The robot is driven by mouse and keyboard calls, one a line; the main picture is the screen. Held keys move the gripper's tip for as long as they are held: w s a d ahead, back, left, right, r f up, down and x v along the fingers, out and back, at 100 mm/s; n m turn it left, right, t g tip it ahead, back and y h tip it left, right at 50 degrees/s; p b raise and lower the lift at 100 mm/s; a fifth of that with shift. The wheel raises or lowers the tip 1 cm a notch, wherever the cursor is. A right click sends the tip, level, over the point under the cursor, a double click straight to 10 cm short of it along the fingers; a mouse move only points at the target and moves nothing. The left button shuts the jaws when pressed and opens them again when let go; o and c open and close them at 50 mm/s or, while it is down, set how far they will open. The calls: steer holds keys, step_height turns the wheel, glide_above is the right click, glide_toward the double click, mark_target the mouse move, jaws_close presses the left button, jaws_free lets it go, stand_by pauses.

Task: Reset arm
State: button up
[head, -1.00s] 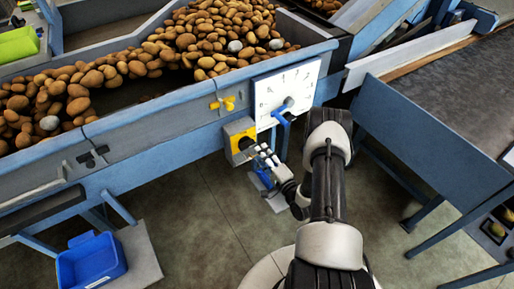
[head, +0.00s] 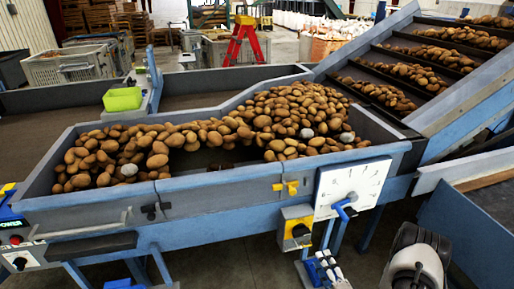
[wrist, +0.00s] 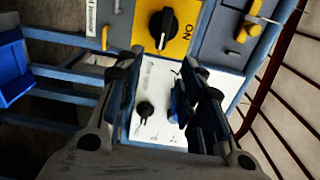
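My arm (head: 416,262) rises at the bottom right of the head view, its upper joint bent. My gripper shows in the wrist view (wrist: 163,88) as two dark fingers spread apart with nothing between them. Beyond the fingers is a white panel (wrist: 150,122) with a small black knob (wrist: 145,110) and a blue part (wrist: 178,102) partly hidden by the right finger. A yellow switch box (head: 296,228) with a black knob stands at the grader's front; it shows above the fingers in the wrist view (wrist: 168,28).
A white dial plate (head: 350,188) with a blue pointer is fixed to the grader (head: 100,204), right of the yellow box. Potatoes (head: 290,115) lie in its trough. A conveyor (head: 462,100) climbs at the right. A blue bin (wrist: 10,65) is at the left of the wrist view.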

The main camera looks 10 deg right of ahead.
steer(key=w+d+r+n+g, duration=0.1)
steer(key=w+r+n+g, duration=0.4)
steer(key=w+r+n, duration=0.45)
steer(key=s+a+r+n+g+h, duration=0.1)
steer(key=a+r+g, duration=0.1)
steer(key=r, duration=0.6)
steer(key=s+a+r+n+g+h, duration=0.1)
steer(key=s+a+r+h, duration=0.1)
steer(key=r, duration=0.6)
steer(key=s+a+r+n+g, duration=0.3)
steer(key=s+a+r, duration=0.5)
steer(key=s, duration=0.4)
steer(key=s+a+r+n+g+y, duration=0.1)
steer(key=s+a, duration=0.3)
steer(key=s, duration=0.4)
steer(key=s+a+n+g+y, duration=0.1)
steer(key=s+a, duration=0.3)
steer(key=s, duration=0.4)
steer(key=shift+s+a+r+n, duration=0.3)
steer(key=shift+a+r+n, duration=0.1)
steer(key=shift+n, duration=0.25)
